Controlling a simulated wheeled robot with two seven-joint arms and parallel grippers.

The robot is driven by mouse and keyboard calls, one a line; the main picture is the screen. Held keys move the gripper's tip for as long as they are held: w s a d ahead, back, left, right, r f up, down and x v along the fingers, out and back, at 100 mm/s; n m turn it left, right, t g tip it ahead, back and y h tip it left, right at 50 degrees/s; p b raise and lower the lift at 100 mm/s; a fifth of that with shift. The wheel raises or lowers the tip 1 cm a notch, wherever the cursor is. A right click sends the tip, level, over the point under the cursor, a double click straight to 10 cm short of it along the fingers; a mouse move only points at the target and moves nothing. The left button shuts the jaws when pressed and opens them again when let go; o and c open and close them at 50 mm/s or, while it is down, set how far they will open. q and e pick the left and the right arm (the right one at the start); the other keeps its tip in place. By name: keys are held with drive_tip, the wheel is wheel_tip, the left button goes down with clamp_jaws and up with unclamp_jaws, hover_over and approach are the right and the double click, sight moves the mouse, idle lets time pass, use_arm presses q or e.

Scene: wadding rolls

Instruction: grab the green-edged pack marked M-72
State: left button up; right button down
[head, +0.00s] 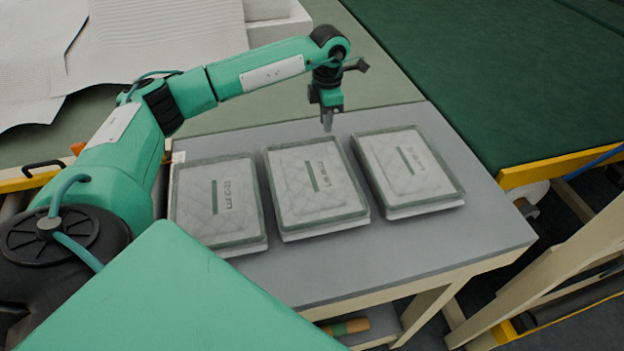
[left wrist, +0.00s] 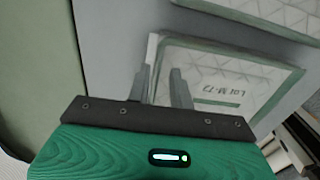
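Three grey-white packs with green edges lie flat in a row on the grey table. The right pack (head: 408,168) appears to be the one marked M-72. In the left wrist view the M-72 pack (left wrist: 225,80) shows its "Lot M-72" print and green bar. My left gripper (head: 327,122) points down near that pack's far left corner. In the left wrist view its two fingers (left wrist: 163,82) are apart, with the pack's edge appearing between them. I cannot tell their exact height, and they hold nothing visible. My right gripper is not in view.
The middle pack (head: 315,185) and left pack (head: 217,203) lie beside it with narrow gaps. The grey table (head: 410,245) is bare in front. A green-topped bench (head: 480,80) with a yellow edge stands right. White sheets (head: 150,40) lie behind.

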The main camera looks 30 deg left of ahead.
sight(325, 137)
use_arm(q)
wheel_tip(325, 137, down, 4)
drive_tip(key=shift+s+a+r+p, duration=0.1)
drive_tip(key=shift+r+p, duration=0.1)
drive_tip(key=shift+p, duration=0.6)
drive_tip(key=shift+f, duration=0.55)
clamp_jaws()
drive_tip(key=shift+r, duration=0.1)
